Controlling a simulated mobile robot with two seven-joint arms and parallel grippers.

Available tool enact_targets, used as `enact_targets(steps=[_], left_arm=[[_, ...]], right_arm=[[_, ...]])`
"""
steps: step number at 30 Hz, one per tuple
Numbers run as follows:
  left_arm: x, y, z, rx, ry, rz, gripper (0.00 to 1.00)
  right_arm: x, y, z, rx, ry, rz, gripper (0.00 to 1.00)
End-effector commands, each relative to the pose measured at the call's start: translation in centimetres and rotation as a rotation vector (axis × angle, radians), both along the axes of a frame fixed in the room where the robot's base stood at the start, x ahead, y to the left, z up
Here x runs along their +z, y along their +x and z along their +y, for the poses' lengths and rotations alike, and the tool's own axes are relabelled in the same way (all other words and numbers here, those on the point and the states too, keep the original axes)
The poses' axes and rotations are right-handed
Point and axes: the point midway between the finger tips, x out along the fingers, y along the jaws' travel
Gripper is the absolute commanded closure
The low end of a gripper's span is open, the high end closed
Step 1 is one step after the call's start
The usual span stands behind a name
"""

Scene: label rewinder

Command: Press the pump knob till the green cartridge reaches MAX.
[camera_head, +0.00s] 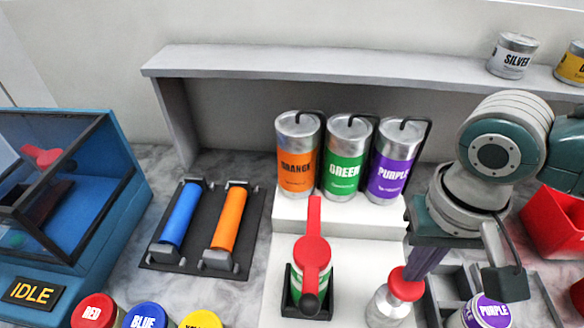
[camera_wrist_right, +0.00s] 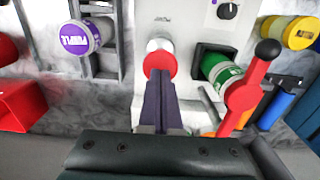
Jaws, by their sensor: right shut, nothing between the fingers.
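The pump knob (camera_head: 405,286) is a red cap on a silver pump body (camera_head: 386,308), right of centre in the head view. It also shows in the wrist view as a red disc (camera_wrist_right: 159,66). The green cartridge (camera_wrist_right: 222,72) lies in a black holder under a red lever (camera_head: 312,252), left of the pump; the lever hides much of it in the head view. I cannot make out a MAX mark. My right gripper (camera_head: 413,268) is shut and empty, its fingertips (camera_wrist_right: 160,80) at the red knob; whether they touch it is unclear. My left gripper is out of view.
Orange, green and purple cans (camera_head: 344,160) stand on a white step behind. A purple can (camera_head: 488,312) sits in a grey rack to the right, near a red bin (camera_head: 556,222). A blue machine reading IDLE (camera_head: 32,292) and a tray of rollers (camera_head: 160,258) are left.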

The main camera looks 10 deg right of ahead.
Motion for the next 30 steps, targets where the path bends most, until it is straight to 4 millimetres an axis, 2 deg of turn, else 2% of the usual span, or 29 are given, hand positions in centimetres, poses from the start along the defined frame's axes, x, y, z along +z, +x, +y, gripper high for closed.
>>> enact_targets(steps=[18,30], left_arm=[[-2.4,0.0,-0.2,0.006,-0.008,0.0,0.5],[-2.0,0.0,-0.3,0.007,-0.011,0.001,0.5]], right_arm=[[-3.4,-0.1,0.0,0.0,0.0,0.002,1.0],[-3.5,-0.1,0.0,0.0,-0.001,0.001,1.0]])
